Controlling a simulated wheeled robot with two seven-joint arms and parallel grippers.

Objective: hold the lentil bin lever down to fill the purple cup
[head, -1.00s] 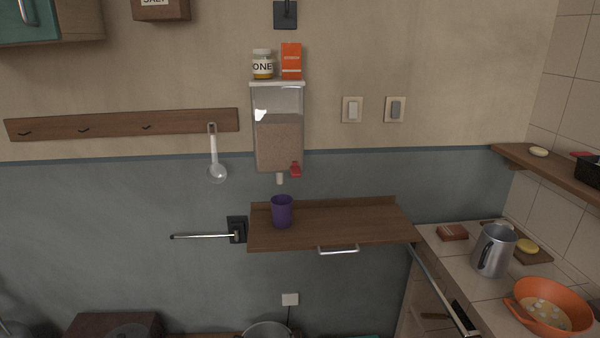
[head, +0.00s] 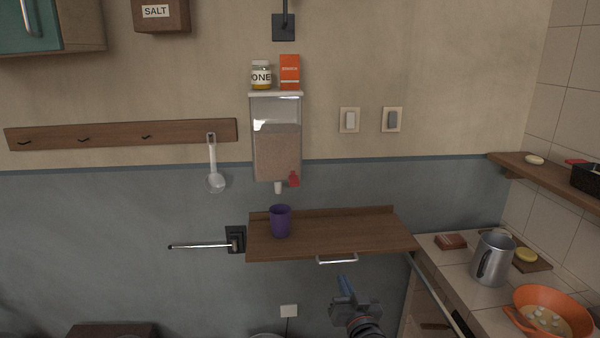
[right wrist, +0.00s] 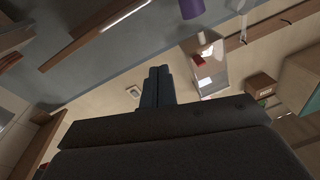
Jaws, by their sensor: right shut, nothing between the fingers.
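The lentil bin (head: 277,150) is a clear wall dispenser partly full of brown lentils. Its red lever (head: 294,179) is at the lower right, beside a pale spout (head: 278,187). The purple cup (head: 280,221) stands upright on the wooden wall shelf (head: 350,235), below the spout. My right gripper (head: 343,284) is shut and empty, in front of and below the shelf, apart from lever and cup. In the right wrist view its fingers (right wrist: 157,85) are together, with the bin (right wrist: 209,62), red lever (right wrist: 201,61) and cup (right wrist: 191,8) beyond. My left gripper is not in view.
A jar (head: 261,75) and orange box (head: 290,72) stand on the bin. A ladle (head: 214,168) hangs left. A metal pitcher (head: 492,258) and orange pan (head: 552,309) stand on the right counter.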

